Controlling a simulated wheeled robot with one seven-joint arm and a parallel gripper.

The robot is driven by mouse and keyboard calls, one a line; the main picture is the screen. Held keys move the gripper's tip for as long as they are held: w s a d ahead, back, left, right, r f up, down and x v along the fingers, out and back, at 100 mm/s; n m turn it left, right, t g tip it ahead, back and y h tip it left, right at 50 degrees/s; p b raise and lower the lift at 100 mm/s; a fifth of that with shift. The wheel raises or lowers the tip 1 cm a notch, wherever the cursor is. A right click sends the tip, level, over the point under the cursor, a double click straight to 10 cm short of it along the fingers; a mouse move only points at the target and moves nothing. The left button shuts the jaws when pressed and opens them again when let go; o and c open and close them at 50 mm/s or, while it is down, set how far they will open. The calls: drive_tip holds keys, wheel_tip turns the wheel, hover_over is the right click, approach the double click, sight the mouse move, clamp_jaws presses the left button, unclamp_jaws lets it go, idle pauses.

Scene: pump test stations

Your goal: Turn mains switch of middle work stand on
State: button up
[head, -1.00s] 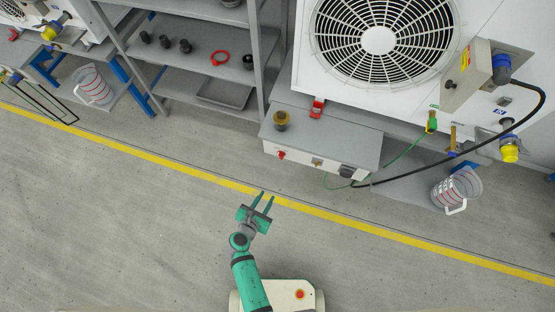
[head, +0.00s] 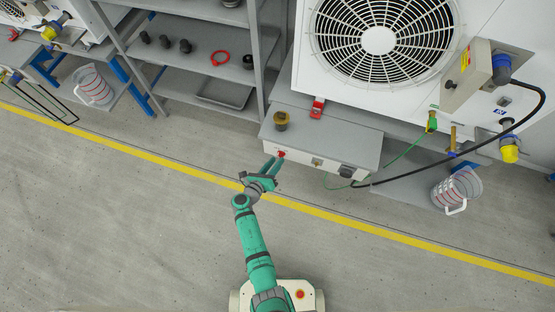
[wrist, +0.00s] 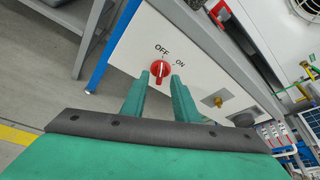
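The mains switch is a red rotary knob (wrist: 160,69) on the white front panel of the work stand (wrist: 135,45). OFF and ON are printed above it, and the knob's pale mark points up, nearer the OFF label. In the head view the knob (head: 281,154) shows at the left of the stand's front panel. My gripper (wrist: 160,78) is open, its two green fingers pointing at the panel with the knob between their tips in the wrist view. I cannot tell whether the fingers touch the knob. In the head view my gripper (head: 274,164) is right in front of the knob.
A brass fitting (wrist: 217,101) and a black socket (head: 346,171) sit right of the knob. A black cable (head: 430,172) and a green wire (head: 400,156) run on the right. A measuring jug (head: 455,190) stands farther right. Grey shelving (head: 190,75) stands left. The floor in front is clear.

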sight(281, 155)
drive_tip(key=shift+x, duration=1.2)
clamp_jaws()
drive_tip(key=shift+s+m, duration=0.1)
drive_tip(key=shift+m, duration=0.2)
drive_tip(key=shift+s+d+m+t+y, duration=0.1)
drive_tip(key=shift+m+t+y, duration=0.15)
drive_tip(key=shift+m+y, duration=0.75)
drive_tip(key=shift+d+m+t+y, duration=0.15)
drive_tip(key=shift+m+t+y, duration=0.15)
drive_tip(key=shift+m+y, duration=0.65)
drive_tip(key=shift+s+d+m+t+y, duration=0.1)
drive_tip(key=shift+m+t+y, duration=0.3)
drive_tip(key=shift+m, duration=0.95)
drive_tip(key=shift+m+y, duration=0.45)
drive_tip(key=shift+m, duration=0.05)
